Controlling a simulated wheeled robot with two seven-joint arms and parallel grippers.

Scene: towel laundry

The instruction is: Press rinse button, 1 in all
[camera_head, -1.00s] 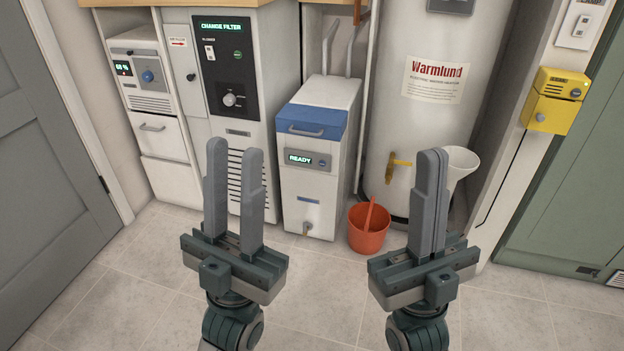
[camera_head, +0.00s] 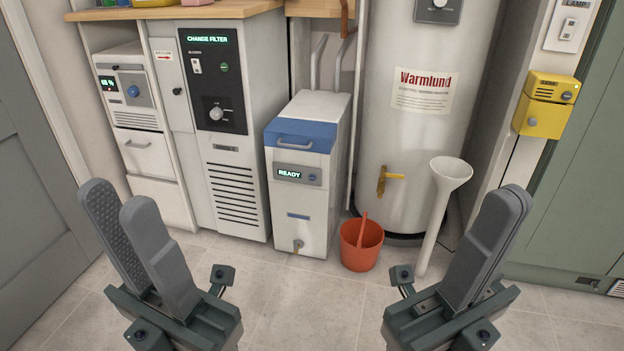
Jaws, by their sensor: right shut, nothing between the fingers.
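A white appliance with a blue lid (camera_head: 300,135) stands at the middle. No label reading rinse is legible, so I cannot tell which control is the rinse button. My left gripper (camera_head: 119,196) is open and empty in the left foreground, in front of the left cabinets and apart from them. My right gripper (camera_head: 512,198) is shut and empty in the right foreground. Neither gripper touches anything.
A tall cabinet with a black CHANGE FILTER panel (camera_head: 213,80) stands left of the white appliance. To its right are an orange bucket (camera_head: 360,243), a Warmlund heater (camera_head: 420,140) and a white funnel (camera_head: 442,205). A yellow box (camera_head: 546,103) hangs at right. The floor in front is clear.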

